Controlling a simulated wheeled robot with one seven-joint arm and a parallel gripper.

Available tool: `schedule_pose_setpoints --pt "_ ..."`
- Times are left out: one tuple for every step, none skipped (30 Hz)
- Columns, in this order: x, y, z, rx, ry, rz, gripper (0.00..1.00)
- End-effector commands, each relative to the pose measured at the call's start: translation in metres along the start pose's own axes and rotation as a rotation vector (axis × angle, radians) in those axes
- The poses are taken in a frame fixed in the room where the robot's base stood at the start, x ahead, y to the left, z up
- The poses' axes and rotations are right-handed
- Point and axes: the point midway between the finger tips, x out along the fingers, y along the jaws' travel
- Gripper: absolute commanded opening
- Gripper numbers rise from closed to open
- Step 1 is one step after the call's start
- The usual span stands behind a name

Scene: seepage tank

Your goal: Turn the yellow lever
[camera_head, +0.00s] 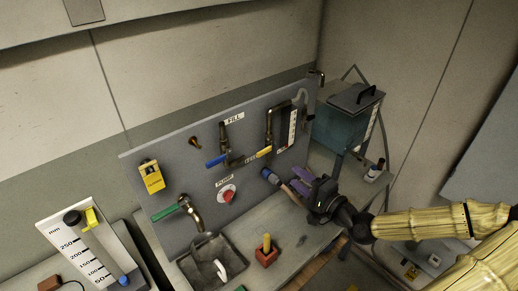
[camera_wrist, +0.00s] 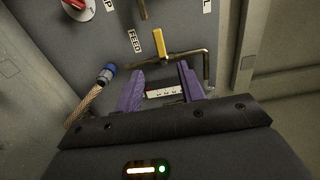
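The yellow lever (camera_head: 264,151) sits on a pipe on the grey panel, near the panel's right part, and tilts slightly. In the wrist view the yellow lever (camera_wrist: 159,43) shows ahead of my gripper, just beyond and between the fingertips. My gripper (camera_head: 299,181) is in front of the panel, below and to the right of the lever. Its two purple fingers are apart, and in the wrist view the space between the fingertips (camera_wrist: 160,76) holds nothing gripped. The fingers do not appear to touch the lever.
A blue lever (camera_head: 216,160) is left of the yellow one, and a green lever (camera_head: 166,212) is lower left. A red knob (camera_head: 228,196) is on the panel. A hose with a blue end (camera_wrist: 106,73) is close left of my fingers.

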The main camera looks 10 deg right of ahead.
Motion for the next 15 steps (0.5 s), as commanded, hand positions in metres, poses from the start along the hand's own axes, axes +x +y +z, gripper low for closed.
schedule_pose_setpoints --pt "0.000 0.001 0.000 0.000 0.000 0.001 0.39" --pt "0.000 0.001 0.000 -0.001 0.000 0.002 0.39" --pt "0.000 0.001 0.000 -0.001 -0.001 0.003 0.39" --pt "0.000 0.001 0.000 -0.001 -0.001 0.003 0.39" --pt "0.001 0.001 0.000 -0.001 -0.001 0.003 0.39" --pt "0.002 0.001 0.000 -0.001 -0.001 0.003 0.39" --pt "0.003 0.001 0.000 -0.001 -0.002 0.003 0.39" --pt "0.004 0.001 0.000 -0.002 -0.002 0.004 0.39" --pt "0.006 0.000 0.000 -0.002 -0.002 0.004 0.39" --pt "0.008 0.000 0.000 -0.001 -0.002 0.004 0.39" --pt "0.011 0.000 0.001 0.000 -0.003 0.004 0.39" --pt "0.015 0.000 0.001 0.000 -0.003 0.004 0.39" --pt "0.018 0.000 0.001 0.000 -0.004 0.004 0.39" --pt "0.021 0.000 0.001 -0.001 -0.005 0.004 0.39" --pt "0.026 0.000 0.001 -0.001 -0.004 0.005 0.39"
